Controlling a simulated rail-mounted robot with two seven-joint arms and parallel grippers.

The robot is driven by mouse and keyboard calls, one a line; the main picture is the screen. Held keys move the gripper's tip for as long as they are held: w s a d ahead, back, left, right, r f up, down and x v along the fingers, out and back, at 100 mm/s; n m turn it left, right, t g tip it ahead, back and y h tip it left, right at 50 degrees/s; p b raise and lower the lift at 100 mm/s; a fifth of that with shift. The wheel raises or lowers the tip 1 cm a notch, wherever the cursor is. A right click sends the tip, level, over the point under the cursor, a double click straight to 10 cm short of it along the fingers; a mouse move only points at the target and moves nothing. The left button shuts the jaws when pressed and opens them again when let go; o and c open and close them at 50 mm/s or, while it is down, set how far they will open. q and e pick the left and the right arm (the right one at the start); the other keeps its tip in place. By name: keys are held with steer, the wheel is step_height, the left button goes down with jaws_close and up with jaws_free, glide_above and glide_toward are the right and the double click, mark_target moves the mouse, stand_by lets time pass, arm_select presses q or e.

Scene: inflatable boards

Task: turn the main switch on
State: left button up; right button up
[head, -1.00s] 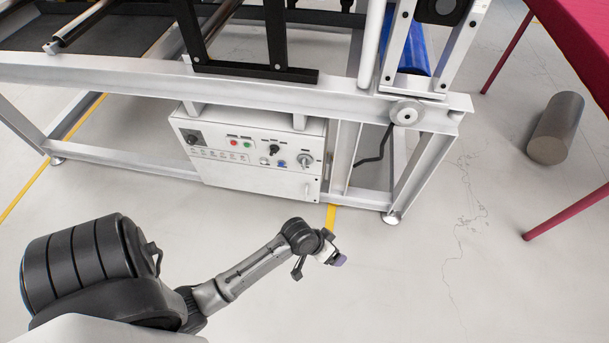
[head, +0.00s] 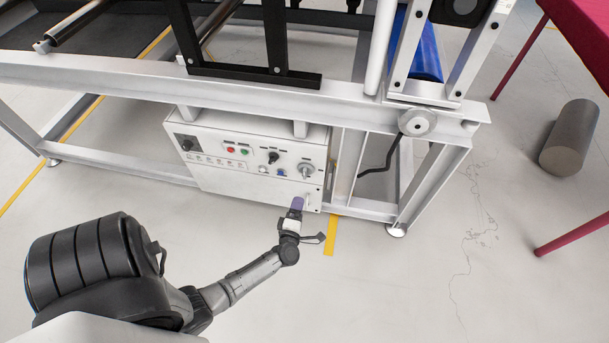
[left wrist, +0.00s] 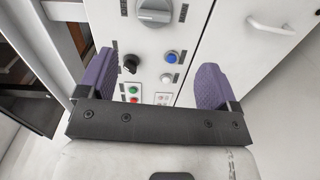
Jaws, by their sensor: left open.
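The control box (head: 250,190) is white and sits low inside the machine frame. A large grey rotary knob (head: 305,169), which looks like the main switch, is at the right of its panel. The knob also shows at the top of the left wrist view (left wrist: 155,10), partly cut off. My left gripper (head: 297,203) is in front of the box's lower right part, below the knob in the head view. Its purple fingers are apart and empty in the left wrist view (left wrist: 153,80), and I see no contact with the knob. My right gripper is not in view.
Near the knob are a black selector (left wrist: 130,63), a blue button (left wrist: 171,56), and red and green buttons (head: 231,150). A door handle (left wrist: 270,25) is at the right. The machine's white beam (head: 230,100) runs above the box. The floor in front is clear.

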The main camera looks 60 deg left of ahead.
mark_target(304, 176)
arm_select(q)
steer(key=shift+n+y, duration=0.3)
steer(key=shift+n, duration=0.2)
steer(key=b+x, duration=0.2)
steer(key=x, duration=0.4)
steer(key=b+x, duration=0.2)
steer(key=x, duration=0.4)
steer(key=shift+s+a+b, duration=0.1)
steer(key=shift+a+b, duration=0.25)
steer(key=shift+b, duration=0.05)
steer(key=shift+w+a, duration=0.5)
steer(key=shift+a, duration=0.05)
steer(key=shift+r, duration=0.1)
steer(key=c, duration=0.9)
